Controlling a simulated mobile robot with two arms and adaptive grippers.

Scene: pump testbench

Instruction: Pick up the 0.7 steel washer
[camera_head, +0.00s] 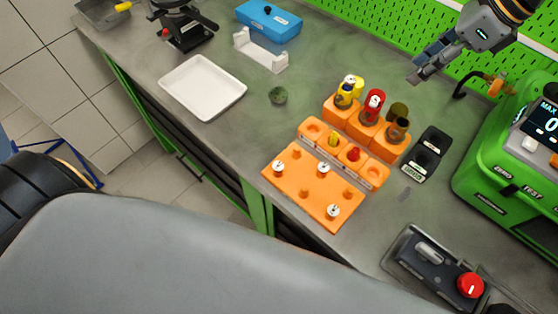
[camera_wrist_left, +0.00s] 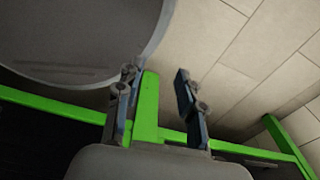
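An orange plate (camera_head: 312,197) on the bench carries small silver-white round pieces, one at the left corner (camera_head: 278,167), one near the middle (camera_head: 323,169) and one at the front (camera_head: 333,211). They are too small for me to read a size, so I cannot tell which is the 0.7 steel washer. My right gripper (camera_head: 417,76) hangs above the back of the bench, apart from the plate; its finger gap is unclear. My left gripper (camera_wrist_left: 160,105) shows in the left wrist view with its fingers spread and nothing between them, over the floor beside green framing.
Orange holders (camera_head: 375,133) with yellow, red and dark-topped items stand behind the plate. A white tray (camera_head: 203,87) lies to the left. A black case (camera_head: 427,153), a green test device (camera_head: 505,185) and a red-knob box (camera_head: 430,262) are to the right.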

